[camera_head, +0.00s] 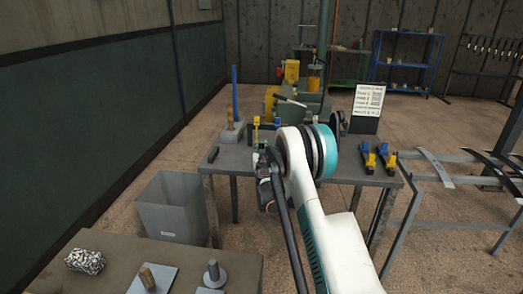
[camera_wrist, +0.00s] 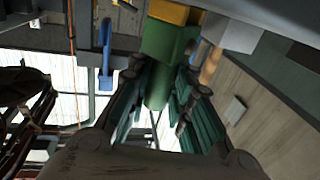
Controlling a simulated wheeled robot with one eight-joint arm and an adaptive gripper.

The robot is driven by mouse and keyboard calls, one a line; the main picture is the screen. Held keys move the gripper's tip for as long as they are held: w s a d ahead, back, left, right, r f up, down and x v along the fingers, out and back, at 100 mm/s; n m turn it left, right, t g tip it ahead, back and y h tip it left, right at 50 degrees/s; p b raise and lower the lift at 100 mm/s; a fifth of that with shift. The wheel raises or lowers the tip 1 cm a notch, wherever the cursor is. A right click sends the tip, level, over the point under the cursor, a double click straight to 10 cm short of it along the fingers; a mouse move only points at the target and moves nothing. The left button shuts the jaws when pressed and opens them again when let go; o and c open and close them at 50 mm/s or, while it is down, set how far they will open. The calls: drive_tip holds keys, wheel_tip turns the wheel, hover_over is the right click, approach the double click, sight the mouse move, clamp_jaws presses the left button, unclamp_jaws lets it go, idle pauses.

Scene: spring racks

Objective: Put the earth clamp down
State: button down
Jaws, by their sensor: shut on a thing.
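My gripper (camera_head: 262,158) is over the left part of the grey workbench (camera_head: 335,172), partly hidden by my arm. It is shut on the earth clamp, a green piece with yellow on it (camera_head: 257,132). In the wrist view the clamp's green body (camera_wrist: 170,42) stands out past the fingertips, its yellow part at the top edge. Its narrower green end lies between the dark fingers with green pads. The clamp's lower end is hidden in the head view, so I cannot tell whether it touches the bench.
Two yellow-and-blue clamps (camera_head: 377,160) lie on the bench at the right. A green machine (camera_head: 302,108) and a white sign (camera_head: 368,102) stand at the back. A grey bin (camera_head: 172,208) is left of the bench. Bare bench top shows right of my arm.

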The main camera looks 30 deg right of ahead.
drive_tip(key=c, duration=1.4)
unclamp_jaws()
